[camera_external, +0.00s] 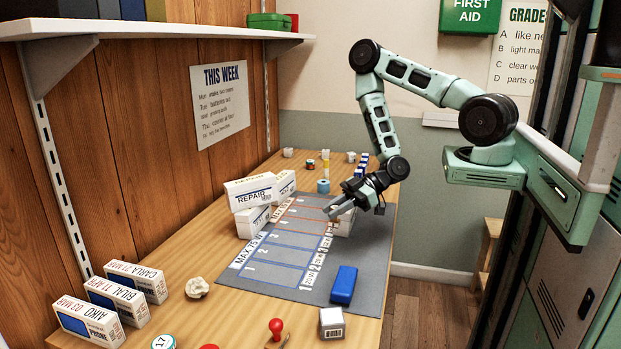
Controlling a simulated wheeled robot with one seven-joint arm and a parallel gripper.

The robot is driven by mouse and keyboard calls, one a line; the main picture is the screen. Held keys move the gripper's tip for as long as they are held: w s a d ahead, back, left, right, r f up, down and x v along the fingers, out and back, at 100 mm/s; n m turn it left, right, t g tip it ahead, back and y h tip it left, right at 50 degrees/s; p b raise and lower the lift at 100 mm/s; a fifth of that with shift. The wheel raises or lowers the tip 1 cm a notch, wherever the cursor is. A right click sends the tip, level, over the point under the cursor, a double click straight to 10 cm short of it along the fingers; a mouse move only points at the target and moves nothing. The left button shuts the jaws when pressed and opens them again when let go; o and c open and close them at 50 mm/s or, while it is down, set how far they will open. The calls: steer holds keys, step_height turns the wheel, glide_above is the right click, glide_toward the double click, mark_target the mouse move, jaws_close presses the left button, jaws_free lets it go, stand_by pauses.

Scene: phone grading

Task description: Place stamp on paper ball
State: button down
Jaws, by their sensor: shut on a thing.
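The paper ball (197,287) is a crumpled cream lump on the wooden table, left of the grey mat. A red-knobbed object (276,325) near the front edge may be the stamp; its lower part is hard to make out. My gripper (334,210) is over the right part of the mat, far from the paper ball. The grip itself is too small to see clearly.
The grey mat (350,262) has a printed grid and holds a blue block (343,285). White repair boxes (252,192) are stacked at its left. Phone boxes (90,318) line the front left. A small white box (331,322) stands at the front. Bare table surrounds the paper ball.

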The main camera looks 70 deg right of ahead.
steer(key=w+a+f+n+b, duration=0.1)
steer(key=w+a+f+b, duration=0.3)
steer(key=w, duration=0.7)
steer(key=w+a+r+b, duration=0.1)
steer(key=w+a+r, duration=0.3)
steer(key=w+a, duration=0.55)
steer(key=w+a+r+b, duration=0.2)
steer(key=w+a+r, duration=0.35)
steer(key=a, duration=0.75)
steer(key=p, duration=0.2)
glide_above(196, 280)
steer(key=shift+g+y, duration=0.3)
step_height(196, 280, down, 10)
steer(key=shift+f, duration=0.2)
steer(key=shift+d+f, duration=0.1)
steer(key=c, duration=1.3)
jaws_free()
steer(key=shift+o, duration=0.2)
